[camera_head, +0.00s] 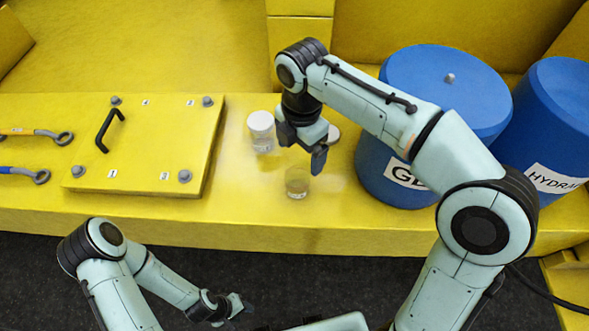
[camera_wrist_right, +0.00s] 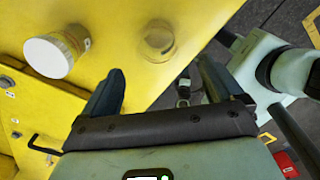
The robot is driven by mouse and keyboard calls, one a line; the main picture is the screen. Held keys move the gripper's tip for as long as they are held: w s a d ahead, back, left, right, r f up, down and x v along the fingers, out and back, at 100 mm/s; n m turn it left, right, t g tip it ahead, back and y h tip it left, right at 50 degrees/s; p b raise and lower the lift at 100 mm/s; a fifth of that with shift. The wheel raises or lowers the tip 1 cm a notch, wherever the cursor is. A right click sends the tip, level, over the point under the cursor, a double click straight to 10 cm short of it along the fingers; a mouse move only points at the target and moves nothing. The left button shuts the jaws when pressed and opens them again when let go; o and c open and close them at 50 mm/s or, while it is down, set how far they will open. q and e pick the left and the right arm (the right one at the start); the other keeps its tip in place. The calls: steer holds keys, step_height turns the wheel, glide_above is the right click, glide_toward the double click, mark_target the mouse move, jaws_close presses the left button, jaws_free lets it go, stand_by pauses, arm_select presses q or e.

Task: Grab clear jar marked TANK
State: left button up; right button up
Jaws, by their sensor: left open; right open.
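A clear jar with a white lid (camera_head: 261,143) stands on the yellow ledge; it also shows in the right wrist view (camera_wrist_right: 72,40). A second clear jar, with no lid seen and a brownish tint (camera_head: 297,183), stands nearer the ledge's front edge; it also shows in the right wrist view (camera_wrist_right: 158,39). Their small labels are too blurred to read, so I cannot tell which says TANK. My right gripper (camera_head: 303,153) is open and empty above the ledge, near both jars; its fingers show in the wrist view (camera_wrist_right: 162,88). My left gripper (camera_head: 236,305) is open, low in front of the ledge.
A pale round top (camera_head: 333,133) is partly hidden behind my right gripper. Blue drums (camera_head: 445,85) (camera_head: 560,110) stand at right. A yellow bolted panel with a black handle (camera_head: 145,140) and wrenches (camera_head: 35,134) lie at left. The front strip of the ledge (camera_head: 250,225) is clear.

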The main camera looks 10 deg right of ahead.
mark_target(298, 178)
step_height(298, 178, down, 7)
steer(key=shift+s+f+b, duration=0.1)
steer(key=shift+b, duration=0.4)
steer(key=f, duration=0.4)
steer(key=shift+w+a+f+b, duration=0.2)
steer(key=shift+b, duration=0.1)
arm_select(q)
steer(key=shift+s+f, duration=1.05)
steer(key=shift+f, duration=0.2)
arm_select(e)
steer(key=shift+r, duration=0.1)
steer(key=c, duration=1.2)
